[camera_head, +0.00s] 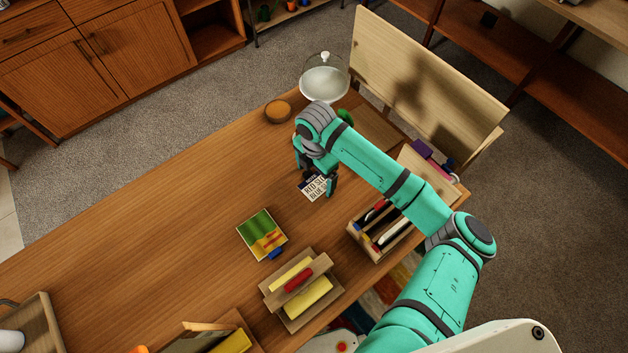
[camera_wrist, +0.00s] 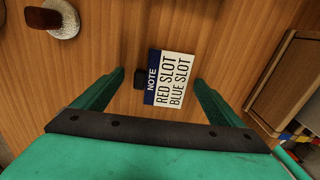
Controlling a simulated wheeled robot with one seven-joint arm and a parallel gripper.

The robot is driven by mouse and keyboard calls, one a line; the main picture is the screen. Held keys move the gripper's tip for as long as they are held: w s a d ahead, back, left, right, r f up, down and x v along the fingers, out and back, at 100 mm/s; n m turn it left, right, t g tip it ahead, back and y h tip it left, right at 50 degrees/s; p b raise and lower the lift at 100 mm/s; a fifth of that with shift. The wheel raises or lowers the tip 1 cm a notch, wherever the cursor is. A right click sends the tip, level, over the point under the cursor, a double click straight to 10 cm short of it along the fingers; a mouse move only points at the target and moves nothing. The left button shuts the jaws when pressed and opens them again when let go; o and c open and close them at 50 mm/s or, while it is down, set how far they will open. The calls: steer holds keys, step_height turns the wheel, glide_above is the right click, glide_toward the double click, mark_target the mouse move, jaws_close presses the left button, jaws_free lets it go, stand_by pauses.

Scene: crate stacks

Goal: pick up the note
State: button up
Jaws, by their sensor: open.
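The note (camera_wrist: 172,80) is a white card with a dark blue band, reading "NOTE", "RED SLOT" and "BLUE SLOT". It is on the wooden table, with a small black object (camera_wrist: 140,78) at its blue edge. In the head view the note (camera_head: 314,188) shows partly behind my gripper (camera_head: 316,186). My gripper is open and empty above the table. In the wrist view its two fingers (camera_wrist: 157,88) stand apart on either side of the note, and I see no contact.
A wooden organizer (camera_head: 362,243) with pens stands right of the note. A colourful picture card (camera_head: 262,232) and a wooden stand (camera_head: 275,285) with yellow and red blocks are nearer. A glass dome (camera_head: 325,80) and a round brown bowl (camera_head: 278,111) are at the back. The table's left middle is clear.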

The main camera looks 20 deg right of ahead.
steer(key=shift+a, duration=0.15)
steer(key=shift+s, duration=0.1)
steer(key=shift+c, duration=0.6)
steer(key=shift+s+d, duration=0.15)
steer(key=shift+d, duration=0.3)
steer(key=c, duration=1)
steer(key=shift+a+r, duration=0.1)
steer(key=shift+a, duration=0.05)
